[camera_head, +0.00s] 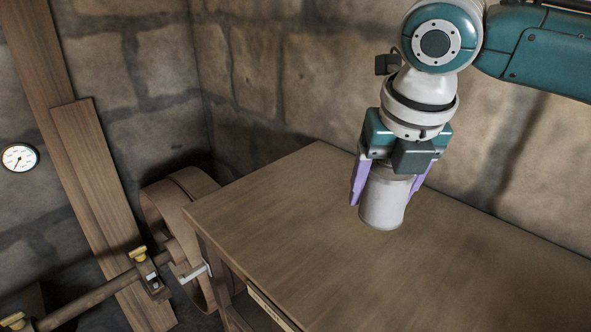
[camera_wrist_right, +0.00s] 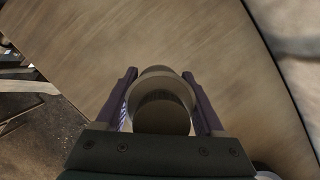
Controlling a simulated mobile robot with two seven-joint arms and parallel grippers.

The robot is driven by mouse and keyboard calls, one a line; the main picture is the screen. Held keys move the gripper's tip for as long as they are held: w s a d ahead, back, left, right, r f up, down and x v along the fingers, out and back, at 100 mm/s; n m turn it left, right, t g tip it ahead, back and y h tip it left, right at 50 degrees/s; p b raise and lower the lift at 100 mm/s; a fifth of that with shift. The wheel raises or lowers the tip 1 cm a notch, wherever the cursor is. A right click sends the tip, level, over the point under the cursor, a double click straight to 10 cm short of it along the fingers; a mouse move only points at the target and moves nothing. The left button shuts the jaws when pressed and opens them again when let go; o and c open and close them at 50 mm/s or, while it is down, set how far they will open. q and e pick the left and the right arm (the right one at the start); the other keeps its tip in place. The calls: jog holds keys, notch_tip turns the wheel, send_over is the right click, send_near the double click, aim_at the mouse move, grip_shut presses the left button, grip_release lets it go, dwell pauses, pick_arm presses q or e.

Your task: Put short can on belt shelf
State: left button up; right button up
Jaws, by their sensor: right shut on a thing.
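A short can (camera_head: 382,205), pale grey and cylindrical, is upright between the fingers of my right gripper (camera_head: 385,188). The right gripper points down with purple fingers on both sides of the can and is shut on it. The can's base is at or just above the wooden top of the belt shelf (camera_head: 290,220); I cannot tell if it touches. In the right wrist view the can (camera_wrist_right: 162,100) sits between the two fingers, over the wooden top. My left gripper is not in view.
A belt wheel (camera_head: 180,205) and a shaft (camera_head: 100,288) with yellow-capped bearings stand left of the shelf. Wooden planks (camera_head: 100,190) lean on the stone wall, beside a round gauge (camera_head: 19,157). The shelf top around the can is clear.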

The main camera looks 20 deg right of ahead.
aim_at(371, 238)
jog(key=shift+f, duration=2.75)
jog(key=o, duration=1.5)
jog(key=shift+f, duration=0.1)
jog(key=shift+c, duration=0.2)
